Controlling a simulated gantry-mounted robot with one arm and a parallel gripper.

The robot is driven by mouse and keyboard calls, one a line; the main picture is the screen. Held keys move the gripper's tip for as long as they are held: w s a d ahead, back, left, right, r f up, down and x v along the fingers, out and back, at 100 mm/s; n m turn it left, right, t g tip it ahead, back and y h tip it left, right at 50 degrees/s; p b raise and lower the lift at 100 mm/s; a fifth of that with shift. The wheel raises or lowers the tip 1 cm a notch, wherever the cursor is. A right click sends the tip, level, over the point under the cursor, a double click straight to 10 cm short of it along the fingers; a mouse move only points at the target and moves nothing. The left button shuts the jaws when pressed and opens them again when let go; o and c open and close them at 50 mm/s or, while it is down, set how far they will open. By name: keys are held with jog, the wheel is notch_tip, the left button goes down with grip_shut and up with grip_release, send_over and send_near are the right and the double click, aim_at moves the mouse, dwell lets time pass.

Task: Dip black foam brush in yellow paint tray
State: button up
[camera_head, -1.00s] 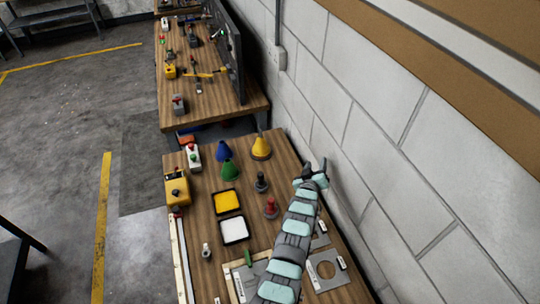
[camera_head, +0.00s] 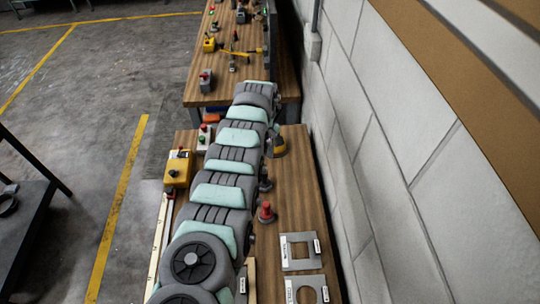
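A dark upright piece with a round base (camera_head: 265,184), which may be the black foam brush, stands on the wooden bench (camera_head: 300,205), partly covered by my arm. A similar red-topped piece (camera_head: 267,212) stands nearer. The yellow paint tray is hidden behind my arm now; one second ago it lay on the bench left of these pieces, beyond a white tray. My arm reaches forward over the bench and bends down at its far end. I cannot see whether anything is held.
Two stencil plates, one with a square hole (camera_head: 300,251) and one with a round hole (camera_head: 306,290), lie at the near right. A yellow box (camera_head: 178,168) and a button box (camera_head: 204,138) stand at the left edge. The wall bounds the right.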

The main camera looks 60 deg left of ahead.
aim_at(264, 172)
notch_tip(264, 172, down, 10)
jog(key=b, duration=0.8)
jog(key=shift+r+b, duration=0.15)
jog(key=shift+b, duration=0.2)
jog(key=shift+c, duration=0.3)
grip_shut()
